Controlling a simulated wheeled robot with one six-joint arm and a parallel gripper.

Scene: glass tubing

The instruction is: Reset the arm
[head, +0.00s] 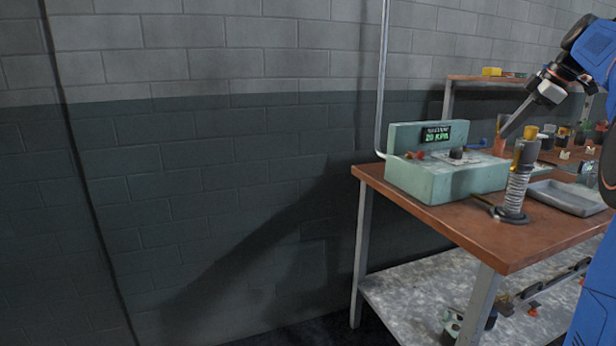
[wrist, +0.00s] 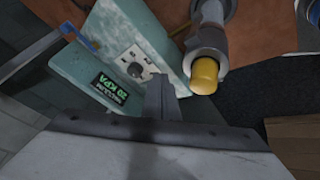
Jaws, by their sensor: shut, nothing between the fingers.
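My gripper (head: 518,119) is at the right of the head view, above the workbench. It points down and to the left, and its fingers are together with nothing between them. In the wrist view my gripper (wrist: 161,88) shows at the lower middle as a narrow closed shape. Below it is a pale green vacuum unit (head: 428,180) with a lit display reading 20 KPA; the unit also shows in the wrist view (wrist: 85,72). A yellow-capped post with a coiled spring (head: 517,188) stands just right of the unit, and its yellow cap shows in the wrist view (wrist: 205,75).
The wooden workbench (head: 490,245) holds a grey tray (head: 568,198) on its right side, with several small jars and parts behind it. A raised shelf (head: 470,78) runs along the back. A lower metal shelf (head: 415,300) holds some parts. The floor and wall left of the bench are clear.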

